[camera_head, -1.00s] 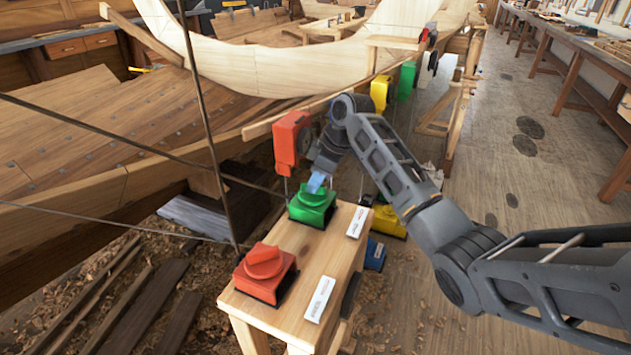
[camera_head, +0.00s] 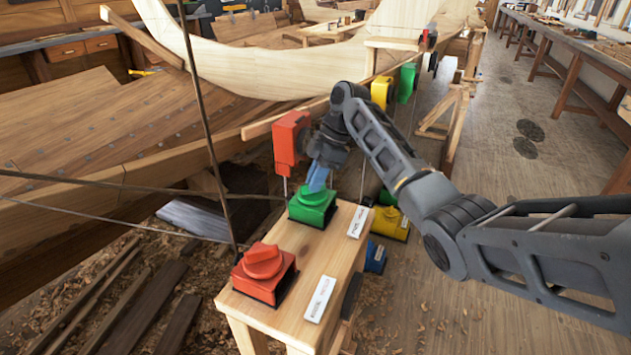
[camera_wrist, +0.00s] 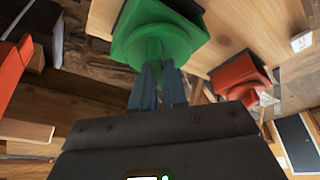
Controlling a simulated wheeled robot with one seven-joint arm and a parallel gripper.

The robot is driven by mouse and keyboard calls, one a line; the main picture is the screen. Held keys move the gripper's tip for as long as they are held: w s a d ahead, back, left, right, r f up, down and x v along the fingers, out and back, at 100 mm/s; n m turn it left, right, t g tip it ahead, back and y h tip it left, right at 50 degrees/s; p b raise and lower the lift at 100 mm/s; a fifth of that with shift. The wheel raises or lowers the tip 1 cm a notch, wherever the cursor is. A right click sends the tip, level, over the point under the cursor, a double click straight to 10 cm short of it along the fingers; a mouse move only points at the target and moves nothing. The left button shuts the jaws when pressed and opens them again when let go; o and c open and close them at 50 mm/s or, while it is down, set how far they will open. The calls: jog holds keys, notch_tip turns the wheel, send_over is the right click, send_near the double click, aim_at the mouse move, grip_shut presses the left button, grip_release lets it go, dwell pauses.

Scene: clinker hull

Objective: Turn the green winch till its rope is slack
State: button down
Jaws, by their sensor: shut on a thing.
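The green winch (camera_head: 312,208) sits on the far part of a wooden stand. My gripper (camera_head: 318,186) comes down on it from above, its blue fingers shut on the winch's raised green knob. In the wrist view the fingers (camera_wrist: 158,88) close on both sides of the knob's ridge, under the green body (camera_wrist: 160,30). A dark rope (camera_head: 120,184) runs from the left edge toward the green winch, low and nearly level. Its end at the winch is too fine to make out.
An orange-red winch (camera_head: 264,272) sits nearer on the same stand (camera_head: 318,255). A red box (camera_head: 290,142) stands close behind my gripper. Yellow and blue units (camera_head: 375,256) are low on the right. White labels lie on the stand. Open floor is to the right.

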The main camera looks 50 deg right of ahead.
dwell(0.4)
jog(key=c, duration=1.2)
grip_release()
jog(key=shift+o, duration=0.2)
jog(key=v, duration=0.8)
jog(key=shift+b, duration=0.45)
